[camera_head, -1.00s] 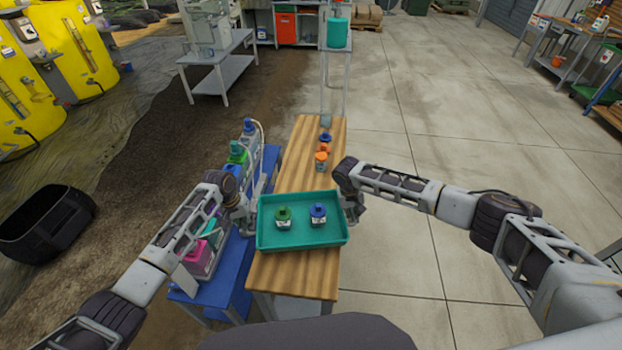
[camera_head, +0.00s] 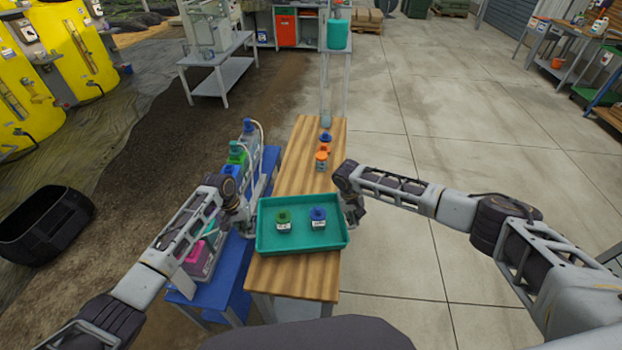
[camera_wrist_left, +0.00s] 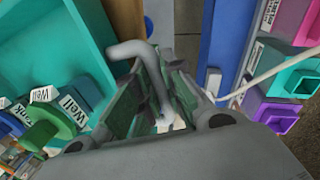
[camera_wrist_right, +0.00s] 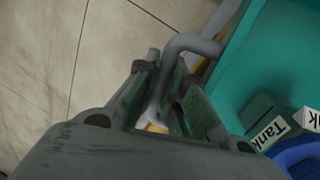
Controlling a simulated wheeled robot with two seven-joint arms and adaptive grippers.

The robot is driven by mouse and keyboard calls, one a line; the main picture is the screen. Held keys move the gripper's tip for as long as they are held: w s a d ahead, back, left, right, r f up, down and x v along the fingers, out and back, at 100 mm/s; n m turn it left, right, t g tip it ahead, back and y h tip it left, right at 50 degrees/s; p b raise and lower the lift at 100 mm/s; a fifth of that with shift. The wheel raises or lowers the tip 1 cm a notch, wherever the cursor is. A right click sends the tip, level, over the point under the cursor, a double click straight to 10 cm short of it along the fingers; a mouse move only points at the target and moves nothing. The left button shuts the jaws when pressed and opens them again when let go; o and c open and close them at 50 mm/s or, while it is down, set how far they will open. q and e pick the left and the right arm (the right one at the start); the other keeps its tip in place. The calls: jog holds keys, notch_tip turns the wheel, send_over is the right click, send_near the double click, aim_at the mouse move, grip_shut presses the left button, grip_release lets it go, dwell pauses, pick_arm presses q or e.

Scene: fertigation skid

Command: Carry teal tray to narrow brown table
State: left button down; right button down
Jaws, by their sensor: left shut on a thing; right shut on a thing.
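The teal tray (camera_head: 262,242) is over the near part of the narrow brown table (camera_head: 297,175) and looks about level. I cannot tell whether it touches the tabletop. A green-capped bottle (camera_head: 283,220) and a blue-capped bottle (camera_head: 318,219) stand upright in it. My left gripper (camera_head: 246,214) is shut on the tray's left grey handle, which shows in the left wrist view (camera_wrist_left: 135,50). My right gripper (camera_head: 354,211) is shut on the right handle, seen in the right wrist view (camera_wrist_right: 185,42). The tray also shows in the left wrist view (camera_wrist_left: 75,25).
Orange and blue-capped bottles (camera_head: 322,160) stand farther back on the brown table. A blue bench (camera_head: 222,290) with several coloured containers adjoins its left side. A black tub (camera_head: 45,225) lies at the far left. Concrete floor to the right is clear.

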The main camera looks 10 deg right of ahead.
pick_arm(q)
jog(key=shift+f+b, duration=0.65)
pick_arm(e)
jog(key=shift+f, duration=0.65)
pick_arm(q)
jog(key=c, duration=1.5)
grip_release()
pick_arm(e)
jog(key=c, duration=1.5)
grip_release()
pick_arm(q)
jog(key=shift+r, duration=0.1)
notch_tip(320, 180, up, 8)
jog(key=a, duration=0.1)
jog(key=shift+a, duration=0.25)
pick_arm(e)
jog(key=shift+r, duration=0.15)
notch_tip(320, 180, up, 12)
jog(key=a, duration=0.2)
jog(key=shift+a+f, duration=0.15)
jog(key=shift+f, duration=0.1)
pick_arm(q)
jog(key=shift+f, duration=0.2)
